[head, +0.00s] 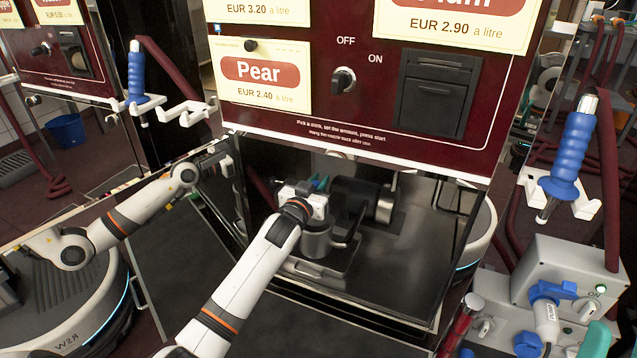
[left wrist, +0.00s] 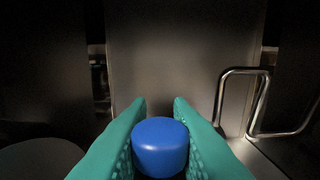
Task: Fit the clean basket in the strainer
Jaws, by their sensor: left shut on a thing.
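My left gripper (head: 318,184) is inside the open bay under the Pear panel. In the left wrist view its two teal fingers (left wrist: 159,112) are shut on a blue rounded knob (left wrist: 160,145). What hangs below the knob is hidden in that view. In the head view a steel cup-like vessel (head: 316,243) with a side handle stands under the gripper. I cannot tell whether it is the strainer or whether a basket is in it. A dark cylinder with a steel end (head: 385,207) lies behind, to the right. My right gripper does not show clearly.
The vessel stands on a small tray (head: 342,262) on the bay floor. The bay floor (head: 405,280) is clear to the right. A blue nozzle (head: 568,155) hangs at right, above a grey control box (head: 570,270). Another blue nozzle (head: 137,75) hangs at left.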

